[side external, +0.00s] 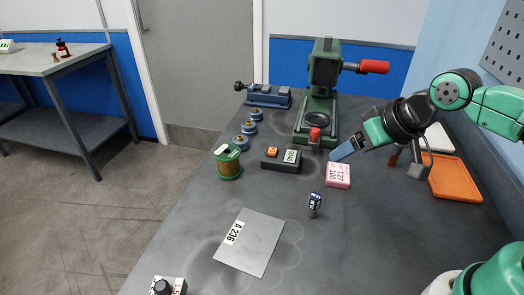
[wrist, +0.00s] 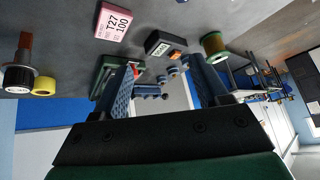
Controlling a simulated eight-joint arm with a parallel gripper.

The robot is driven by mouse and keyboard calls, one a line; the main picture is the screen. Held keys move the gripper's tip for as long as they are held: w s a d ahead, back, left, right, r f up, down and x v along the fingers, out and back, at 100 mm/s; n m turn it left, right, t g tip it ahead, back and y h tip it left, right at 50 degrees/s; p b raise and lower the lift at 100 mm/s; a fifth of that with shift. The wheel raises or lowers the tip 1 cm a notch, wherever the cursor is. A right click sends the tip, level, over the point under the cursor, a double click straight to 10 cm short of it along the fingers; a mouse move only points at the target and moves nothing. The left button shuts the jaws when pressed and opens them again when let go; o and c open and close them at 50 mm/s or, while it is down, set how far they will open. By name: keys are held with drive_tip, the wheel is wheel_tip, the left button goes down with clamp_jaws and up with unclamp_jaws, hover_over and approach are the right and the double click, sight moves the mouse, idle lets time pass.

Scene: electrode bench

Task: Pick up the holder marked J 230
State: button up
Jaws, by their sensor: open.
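A small upright holder (side external: 315,204) with a dark blue and white label stands on the grey bench in the side external view. Its marking is too small to read, so I cannot tell whether it is J 230. I do not make it out in the wrist view. My gripper (side external: 335,155) is behind and slightly right of it, apart from it, beside the pink block. In the wrist view my gripper (wrist: 165,82) shows two blue fingers spread apart with nothing held between them.
The pink block (side external: 338,175) marked T27 100 is close to my gripper. A black box (side external: 270,164), a green spool (side external: 229,163) and a green press (side external: 322,95) stand nearby. A plate (side external: 262,249) marked A 236 lies at the front. An orange tray (side external: 468,188) is at right.

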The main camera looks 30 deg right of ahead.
drive_tip(key=w+a+m+g+y, duration=0.25)
drive_tip(key=a+m+y, duration=0.2)
drive_tip(key=a, duration=0.45)
drive_tip(key=m+g+y, duration=0.7)
drive_tip(key=m+y, duration=0.1)
drive_tip(key=m, duration=0.2)
approach(167, 282)
drive_tip(key=x, duration=0.4)
drive_tip(key=shift+w+a+f, duration=0.1)
drive_tip(key=shift+a+f, duration=0.05)
drive_tip(key=shift+a, duration=0.25)
drive_tip(key=shift+m+x, duration=0.25)
drive_tip(key=shift+x, duration=2.8)
drive_tip(key=shift+c, duration=0.2)
clamp_jaws()
